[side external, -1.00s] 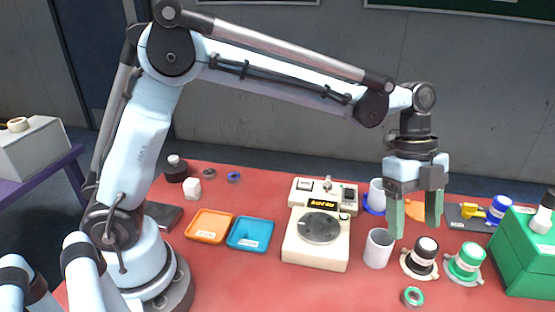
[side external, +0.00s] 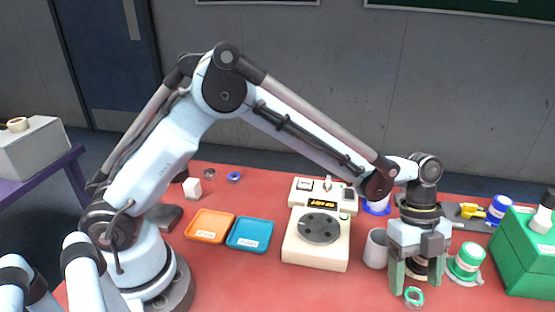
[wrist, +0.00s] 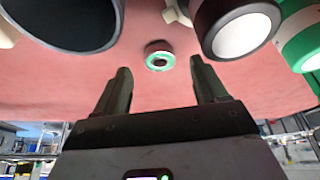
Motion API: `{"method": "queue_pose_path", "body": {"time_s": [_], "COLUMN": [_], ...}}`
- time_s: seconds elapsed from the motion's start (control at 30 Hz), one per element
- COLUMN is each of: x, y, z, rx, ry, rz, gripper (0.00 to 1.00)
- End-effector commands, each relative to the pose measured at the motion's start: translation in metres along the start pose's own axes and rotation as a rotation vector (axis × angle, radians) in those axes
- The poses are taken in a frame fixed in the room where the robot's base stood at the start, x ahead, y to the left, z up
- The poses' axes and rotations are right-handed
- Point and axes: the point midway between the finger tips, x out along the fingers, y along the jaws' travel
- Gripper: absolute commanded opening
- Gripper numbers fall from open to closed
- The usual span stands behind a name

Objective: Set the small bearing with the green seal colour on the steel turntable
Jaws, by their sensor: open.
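The small bearing with the green seal (side external: 414,296) lies on the red table near its front edge. In the wrist view the bearing (wrist: 159,57) shows between and just beyond my two fingertips. My gripper (side external: 418,285) is open and low over the table, its fingers pointing down close to the bearing, with nothing seen between them. It also shows in the wrist view (wrist: 160,75). The steel turntable (side external: 319,228) is a bare grey disc with dark holes on the cream scanner machine (side external: 315,254), left of my gripper.
A green-capped container (side external: 467,260) stands close on the right, and a dark-capped one is partly hidden behind the gripper. Orange (side external: 209,226) and blue (side external: 250,234) trays lie left of the machine. A green box (side external: 528,258) stands far right.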

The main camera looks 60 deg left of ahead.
Motion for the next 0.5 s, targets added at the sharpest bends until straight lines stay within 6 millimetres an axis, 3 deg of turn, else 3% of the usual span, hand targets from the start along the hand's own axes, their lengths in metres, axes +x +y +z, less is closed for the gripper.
{"method": "queue_pose_path", "body": {"time_s": [0.2, 0.43, 0.5], "x": [0.022, 0.023, 0.023], "y": [0.000, 0.000, 0.000], "z": [0.000, 0.000, 0.000], "rx": [-0.001, -0.001, -0.001], "ry": [0.000, 0.000, 0.000], "rz": [-0.001, 0.000, 0.000], "gripper": [0.72, 0.72, 0.63]}}
